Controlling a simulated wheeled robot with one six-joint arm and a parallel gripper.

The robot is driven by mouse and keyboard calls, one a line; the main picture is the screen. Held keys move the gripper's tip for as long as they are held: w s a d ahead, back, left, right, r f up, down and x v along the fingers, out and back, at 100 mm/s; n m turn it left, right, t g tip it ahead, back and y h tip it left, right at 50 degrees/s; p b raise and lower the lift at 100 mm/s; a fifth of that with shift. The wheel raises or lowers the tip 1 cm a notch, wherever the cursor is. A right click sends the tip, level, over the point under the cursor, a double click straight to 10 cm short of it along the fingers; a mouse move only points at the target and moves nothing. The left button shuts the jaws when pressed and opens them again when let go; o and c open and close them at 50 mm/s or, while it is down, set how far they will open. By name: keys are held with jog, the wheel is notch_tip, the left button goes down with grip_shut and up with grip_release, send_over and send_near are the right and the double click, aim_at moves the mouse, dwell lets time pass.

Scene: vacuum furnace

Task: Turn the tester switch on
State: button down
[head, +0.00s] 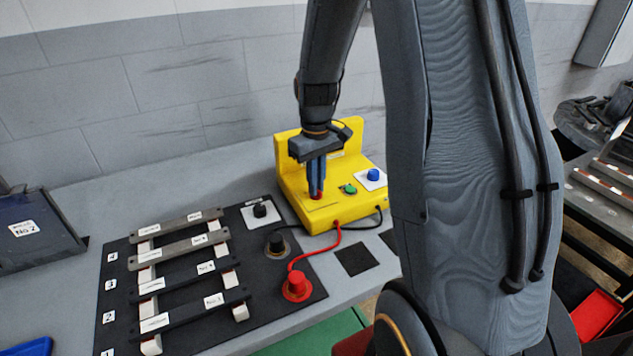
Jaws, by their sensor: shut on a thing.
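The tester is a yellow box (327,214) with a raised back panel, standing on the grey bench. On its top are a green knob (349,189), a blue knob (373,175) on a white plate, and a small red part (317,196) at the left. My gripper (317,190) points straight down over the left of the box top, its blue fingers shut on the red part. The fingers hide most of that part, so its position is not clear. I cannot tell which of these controls is the switch.
A red cable and a black cable run from the tester's front to a red probe (297,286) and a black probe (277,244) on a dark mat (188,325). Labelled bars (180,252) lie on the mat. A black square (355,259) lies before the tester.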

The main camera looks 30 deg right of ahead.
jog(key=m+p, duration=0.1)
jog(key=m, duration=0.3)
jog(key=shift+r, duration=0.1)
jog(key=shift+w+m, duration=0.1)
jog(key=shift+m, duration=2)
jog(key=c, duration=1.9)
grip_release()
jog(key=shift+o, duration=0.2)
jog(key=shift+r+b, duration=0.85)
jog(key=shift+r, duration=3)
